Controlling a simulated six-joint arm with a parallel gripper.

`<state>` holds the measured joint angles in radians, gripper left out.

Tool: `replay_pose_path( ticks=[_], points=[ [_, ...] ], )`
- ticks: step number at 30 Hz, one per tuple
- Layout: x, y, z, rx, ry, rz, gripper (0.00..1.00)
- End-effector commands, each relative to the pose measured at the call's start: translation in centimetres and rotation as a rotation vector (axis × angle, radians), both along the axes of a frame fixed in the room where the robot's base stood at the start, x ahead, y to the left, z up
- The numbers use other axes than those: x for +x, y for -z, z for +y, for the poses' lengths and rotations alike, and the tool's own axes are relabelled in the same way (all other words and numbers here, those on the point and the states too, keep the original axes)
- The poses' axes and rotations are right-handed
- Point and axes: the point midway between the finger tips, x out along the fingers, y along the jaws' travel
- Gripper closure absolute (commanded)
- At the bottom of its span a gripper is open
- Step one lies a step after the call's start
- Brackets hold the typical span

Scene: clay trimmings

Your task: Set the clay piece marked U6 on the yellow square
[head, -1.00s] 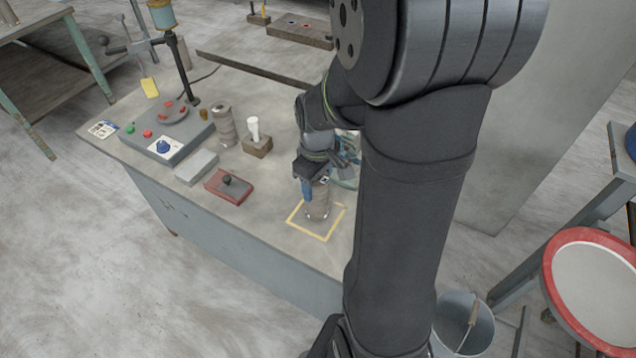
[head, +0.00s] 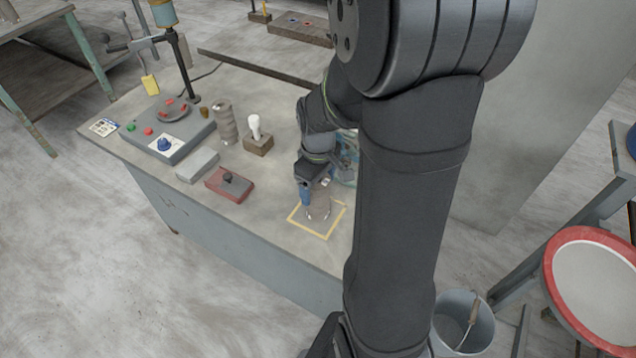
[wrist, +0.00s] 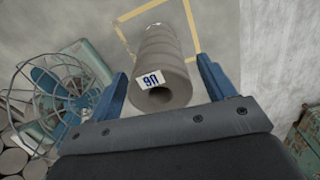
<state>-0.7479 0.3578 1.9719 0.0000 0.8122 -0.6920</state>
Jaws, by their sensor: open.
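The clay piece (head: 319,204) is a grey ribbed cylinder standing inside the yellow square (head: 324,237), a taped outline on the bench. In the wrist view, the clay piece (wrist: 162,55) shows a hole in its near end and a white label that reads as U6 upside down. Part of the yellow square (wrist: 192,28) shows beyond its far end. My gripper (head: 316,184) is open at the upper part of the piece. In the wrist view, my gripper (wrist: 163,68) has one blue finger on each side of the piece, with gaps visible.
A fan (wrist: 62,88) stands close to the left in the wrist view. On the bench are another ribbed cylinder (head: 226,122), a white-topped tool in a block (head: 257,138), a red block with a knob (head: 229,184), a grey block (head: 198,165) and a control box (head: 168,135).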

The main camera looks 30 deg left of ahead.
Motion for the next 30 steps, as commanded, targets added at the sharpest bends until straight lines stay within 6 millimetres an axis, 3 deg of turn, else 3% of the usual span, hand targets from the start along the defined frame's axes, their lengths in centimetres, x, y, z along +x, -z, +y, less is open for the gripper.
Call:
replay_pose_path(
  ticks=[5, 12, 18, 30],
  points=[
    [0.1, -2.3, 0.1, 0.004, 0.000, -0.003, 0.24],
    [0.1, -7.5, 0.1, 0.004, 0.000, -0.005, 0.24],
    [0.1, -10.8, 0.1, 0.003, 0.000, -0.003, 0.24],
    [0.0, -12.1, 0.0, 0.000, 0.000, 0.000, 0.24]
  ],
)
